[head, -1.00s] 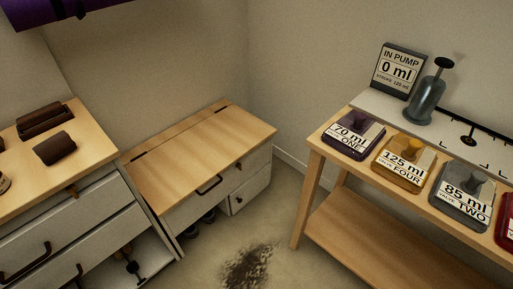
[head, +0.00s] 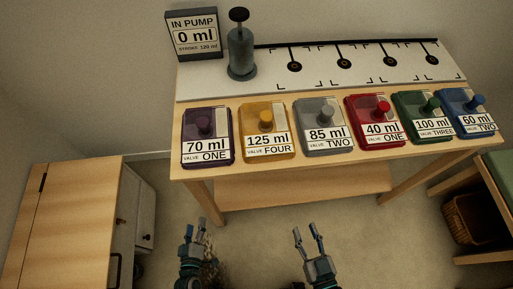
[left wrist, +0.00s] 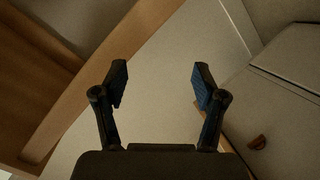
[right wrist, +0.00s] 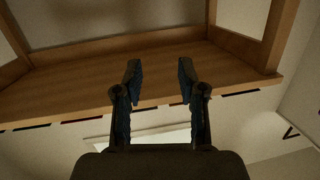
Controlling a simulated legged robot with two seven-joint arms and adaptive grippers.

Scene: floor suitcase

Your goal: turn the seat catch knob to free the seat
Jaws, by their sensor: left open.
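The wooden seat lid (head: 70,220) of a low bench lies flat at the lower left of the head view. A small brown knob (head: 121,221) shows on its pale front side; I cannot tell for sure that it is the seat catch. A brown knob (left wrist: 257,142) also shows on a pale panel at the right of the left wrist view. My left gripper (head: 195,227) is open and empty, right of the bench and apart from it. My right gripper (head: 307,232) is open and empty below the wooden table's front edge. It faces the table's lower shelf (right wrist: 150,75).
A wooden table (head: 290,168) stands ahead with several coloured valve boxes, a grey pump (head: 241,52) and a sign (head: 194,34). A green-topped bench (head: 497,170) with a basket (head: 470,220) is at the right. The floor between is open.

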